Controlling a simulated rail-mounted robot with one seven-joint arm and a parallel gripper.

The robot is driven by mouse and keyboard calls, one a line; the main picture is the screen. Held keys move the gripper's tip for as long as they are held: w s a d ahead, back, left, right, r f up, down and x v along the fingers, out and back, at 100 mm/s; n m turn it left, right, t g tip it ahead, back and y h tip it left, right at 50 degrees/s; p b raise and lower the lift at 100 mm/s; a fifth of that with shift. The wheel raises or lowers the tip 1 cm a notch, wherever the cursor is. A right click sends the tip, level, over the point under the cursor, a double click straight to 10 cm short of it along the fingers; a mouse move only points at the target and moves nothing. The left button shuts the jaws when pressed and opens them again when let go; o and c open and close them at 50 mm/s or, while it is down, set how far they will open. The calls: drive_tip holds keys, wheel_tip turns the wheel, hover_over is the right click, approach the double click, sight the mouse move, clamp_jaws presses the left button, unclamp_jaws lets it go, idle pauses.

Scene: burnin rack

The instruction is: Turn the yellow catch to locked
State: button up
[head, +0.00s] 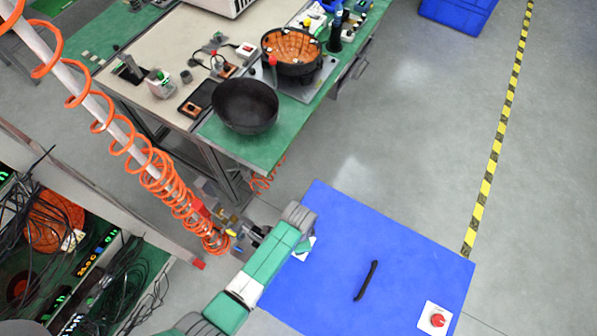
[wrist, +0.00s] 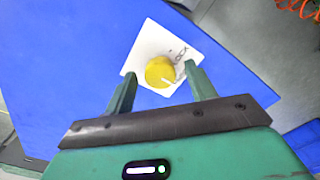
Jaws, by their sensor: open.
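The yellow catch (wrist: 160,71) is a round knob on a white plate (wrist: 148,42) set on a blue panel. Dark lettering is printed on the plate beside the knob, too small to read surely. A thin pale mark shows at the knob's lower right edge. My gripper (wrist: 160,80) is open, with one finger on each side of the catch in the wrist view; I cannot tell whether either touches it. In the head view my gripper (head: 297,218) is over the panel's left part; a bit of the white plate (head: 304,248) shows there, and the catch is hidden.
The blue panel (head: 335,225) also carries a black handle (head: 366,281) and a red button (head: 437,320) on a white plate. A coiled orange hose (head: 160,170) hangs at the left. A workbench (head: 262,150) with a black bowl (head: 246,105) stands behind.

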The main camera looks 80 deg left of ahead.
drive_tip(key=c, duration=1)
drive_tip(key=shift+n, duration=0.3)
drive_tip(key=n+p, duration=0.1)
drive_tip(key=n, duration=0.1)
drive_tip(key=shift+r+n+p, duration=0.15)
drive_tip(key=shift+n+p, duration=0.25)
drive_tip(key=n+p, duration=0.2)
drive_tip(key=n, duration=0.3)
drive_tip(key=n+p, duration=0.1)
drive_tip(key=n, duration=0.4)
drive_tip(key=shift+n+p, duration=0.45)
drive_tip(key=shift+n, duration=1.75)
